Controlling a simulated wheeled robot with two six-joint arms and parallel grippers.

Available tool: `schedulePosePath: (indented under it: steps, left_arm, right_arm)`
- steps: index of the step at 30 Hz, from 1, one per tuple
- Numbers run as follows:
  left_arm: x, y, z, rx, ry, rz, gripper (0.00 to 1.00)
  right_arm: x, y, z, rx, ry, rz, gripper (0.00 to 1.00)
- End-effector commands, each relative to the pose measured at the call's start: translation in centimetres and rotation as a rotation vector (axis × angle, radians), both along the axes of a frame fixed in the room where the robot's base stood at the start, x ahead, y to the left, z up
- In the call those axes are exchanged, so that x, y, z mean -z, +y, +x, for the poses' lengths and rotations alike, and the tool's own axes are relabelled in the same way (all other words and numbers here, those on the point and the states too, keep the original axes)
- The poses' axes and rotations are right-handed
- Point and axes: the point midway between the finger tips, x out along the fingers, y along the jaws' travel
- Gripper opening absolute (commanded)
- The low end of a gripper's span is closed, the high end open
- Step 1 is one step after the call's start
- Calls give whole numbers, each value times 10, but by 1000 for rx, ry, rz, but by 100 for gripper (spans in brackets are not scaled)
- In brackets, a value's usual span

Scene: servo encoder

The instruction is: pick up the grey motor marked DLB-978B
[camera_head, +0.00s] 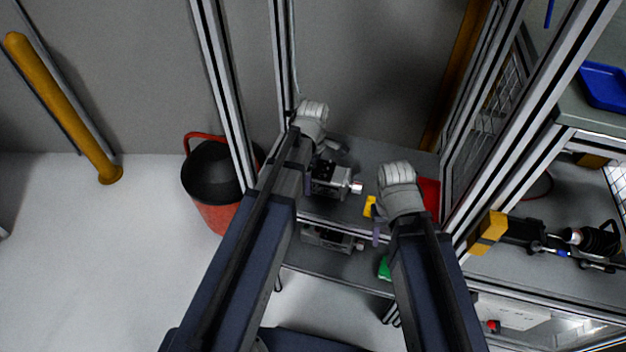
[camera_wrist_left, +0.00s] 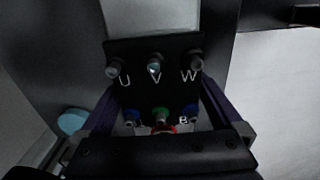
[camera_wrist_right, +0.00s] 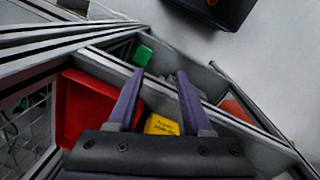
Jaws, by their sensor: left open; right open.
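A grey motor (camera_head: 328,181) with a silver shaft end pointing right lies on the upper shelf. A second grey motor (camera_head: 326,238) is on the shelf below. I cannot read DLB-978B on either. My left gripper (camera_head: 314,172) is open at the upper motor, partly covering it. The left wrist view shows a black terminal plate (camera_wrist_left: 155,83) marked U, V, W between the open fingers, with coloured terminals below. I cannot tell whether the fingers touch it. My right gripper (camera_wrist_right: 159,73) is open and empty, right of the motors near the shelf's front edge.
A yellow labelled item (camera_head: 369,206) and a red tray (camera_wrist_right: 88,108) are on the upper shelf. A green block (camera_head: 384,267) is on the lower shelf. Metal frame posts (camera_head: 224,95) stand beside the shelves. A red-and-black bucket (camera_head: 208,185) stands left.

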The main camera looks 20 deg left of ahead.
Motion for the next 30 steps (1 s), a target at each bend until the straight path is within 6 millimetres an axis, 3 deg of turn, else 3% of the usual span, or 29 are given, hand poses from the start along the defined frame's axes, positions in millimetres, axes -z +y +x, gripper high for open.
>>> schedulePosePath:
  steps: [3, 27, 30]
  left_arm:
    - [-1, 0, 0, 0, 0, 0, 98]
    - [-1, 0, 0, 0, 0, 0, 8]
    - [-1, 0, 0, 0, 0, 0, 0]
  right_arm:
    - [-1, 0, 0, 0, 0, 0, 50]
    - [-1, 0, 0, 0, 0, 0, 50]
    - [-1, 0, 0, 0, 0, 0, 50]
